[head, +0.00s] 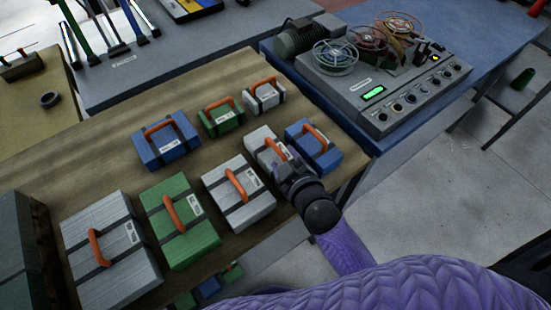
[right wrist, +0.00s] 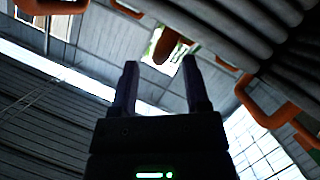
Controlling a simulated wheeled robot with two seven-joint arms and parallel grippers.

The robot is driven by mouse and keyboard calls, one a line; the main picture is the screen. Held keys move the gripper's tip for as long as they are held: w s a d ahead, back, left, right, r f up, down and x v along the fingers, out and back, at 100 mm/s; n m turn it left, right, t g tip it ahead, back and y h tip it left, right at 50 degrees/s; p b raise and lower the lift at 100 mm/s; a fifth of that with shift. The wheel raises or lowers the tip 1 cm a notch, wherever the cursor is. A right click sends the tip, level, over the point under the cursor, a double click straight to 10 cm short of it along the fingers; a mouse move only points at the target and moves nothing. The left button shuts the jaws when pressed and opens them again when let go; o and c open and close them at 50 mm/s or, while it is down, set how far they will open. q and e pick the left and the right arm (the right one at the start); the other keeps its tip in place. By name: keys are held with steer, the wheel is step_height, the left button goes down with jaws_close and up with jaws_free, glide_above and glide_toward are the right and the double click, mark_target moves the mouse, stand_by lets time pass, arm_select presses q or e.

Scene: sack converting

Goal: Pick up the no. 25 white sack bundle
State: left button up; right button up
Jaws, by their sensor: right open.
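Several white sack bundles with dark straps, orange handles and small labels stand on the wooden table; the label numbers are too small to read. A large one (head: 88,232) is at the lower left, a medium one (head: 225,205) in the front row, a smaller one (head: 257,142) right of centre, and the smallest (head: 258,104) at the back. My right gripper (head: 284,165) is at the right-of-centre white bundle and covers part of it. In the right wrist view my right gripper (right wrist: 160,75) is open, with an orange handle (right wrist: 170,46) beyond its fingertips. My left gripper is not in view.
Blue bundles (head: 180,145) (head: 326,157) and green bundles (head: 185,243) (head: 228,125) stand close among the white ones on the table (head: 90,150). A grey machine with reels (head: 385,118) stands on a blue bench to the right. Open floor (head: 430,205) lies at the right.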

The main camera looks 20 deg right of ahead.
mark_target(280, 154)
steer(key=b+x, duration=0.1)
steer(key=x, duration=0.3)
steer(key=shift+r, duration=0.1)
jaws_close()
steer(key=shift+a, duration=0.1)
stand_by(0.7)
stand_by(0.3)
